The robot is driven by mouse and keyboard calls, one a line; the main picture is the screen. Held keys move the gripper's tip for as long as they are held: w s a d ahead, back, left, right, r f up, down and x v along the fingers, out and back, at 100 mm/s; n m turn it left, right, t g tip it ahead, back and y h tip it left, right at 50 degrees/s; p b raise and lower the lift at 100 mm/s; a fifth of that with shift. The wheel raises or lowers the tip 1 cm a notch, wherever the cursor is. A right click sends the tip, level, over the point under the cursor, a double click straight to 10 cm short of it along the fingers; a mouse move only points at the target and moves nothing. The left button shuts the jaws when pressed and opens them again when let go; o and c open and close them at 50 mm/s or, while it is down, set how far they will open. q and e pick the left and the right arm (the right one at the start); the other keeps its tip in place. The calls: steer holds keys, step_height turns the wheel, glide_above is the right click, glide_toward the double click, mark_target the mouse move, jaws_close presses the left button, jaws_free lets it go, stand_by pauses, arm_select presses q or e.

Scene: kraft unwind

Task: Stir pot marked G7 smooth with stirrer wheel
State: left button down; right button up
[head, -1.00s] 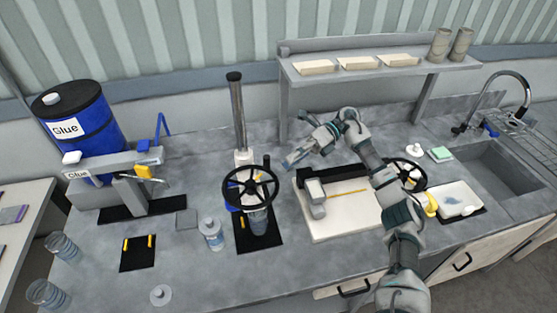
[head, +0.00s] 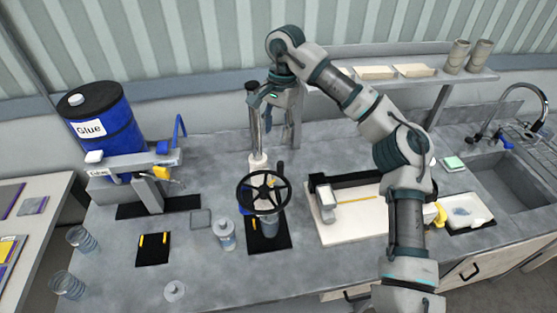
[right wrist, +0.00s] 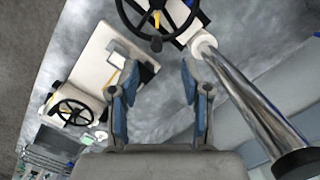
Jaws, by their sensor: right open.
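The stirrer's black spoked wheel (head: 264,193) stands on its stand, with a tall metal column (head: 254,130) behind it. A clear pot (head: 265,224) is under the wheel on a black mat, partly hidden by it. A lidded pot (head: 224,235) stands just left of that mat. I cannot read a G7 mark on either. My right gripper (head: 277,100) is open and empty, high above and behind the wheel, near the column. In the right wrist view its fingers (right wrist: 159,78) are spread, with the wheel (right wrist: 157,12) beyond them at the top edge. My left gripper is not in view.
A blue glue drum (head: 98,122) and its dispenser are at the left. A white board (head: 350,225) with a black and grey device lies right of the stirrer. A second black wheel (right wrist: 72,113) shows in the right wrist view. A shelf (head: 440,75) and sink (head: 505,185) are at the right.

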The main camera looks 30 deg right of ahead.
step_height(320, 180, up, 2)
steer(key=n+h, duration=0.1)
steer(key=h, duration=0.1)
steer(key=b, duration=0.2)
glide_toward(281, 163)
steer(key=shift+s+f+t, duration=0.15)
steer(key=shift+s+t, duration=0.1)
steer(key=shift+t, duration=0.05)
step_height(281, 163, down, 10)
steer(key=shift+d+b, duration=0.1)
steer(key=shift+b, duration=0.2)
steer(key=shift+f, duration=0.7)
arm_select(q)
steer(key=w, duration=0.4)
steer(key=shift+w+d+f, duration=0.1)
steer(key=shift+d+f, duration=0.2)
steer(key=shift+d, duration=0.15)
arm_select(e)
jaws_close()
